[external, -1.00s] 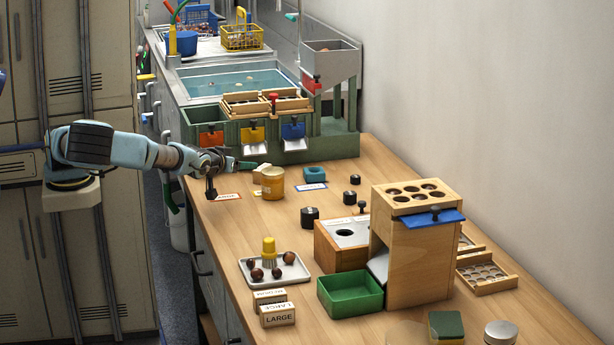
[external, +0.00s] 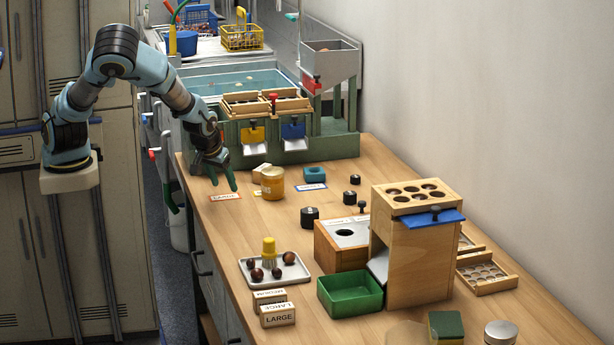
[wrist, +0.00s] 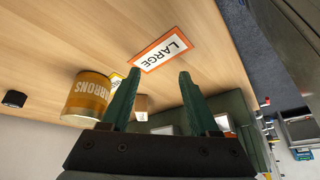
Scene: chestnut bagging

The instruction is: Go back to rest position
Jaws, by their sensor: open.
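My gripper (external: 222,181) is at the far left edge of the wooden table, pointing down above the orange-edged LARGE card (external: 226,197). In the wrist view my gripper (wrist: 157,98) shows two green fingers spread apart with nothing between them. The LARGE card also shows in the wrist view (wrist: 160,49), beyond the fingertips and clear of them.
A green sorter with chutes (external: 322,146) stands behind. A wooden dispenser (external: 412,262), a green bin (external: 349,294), a chestnut tray (external: 283,283) and LARGE blocks (external: 277,315) stand nearer. Several black knobs (external: 310,217) lie about.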

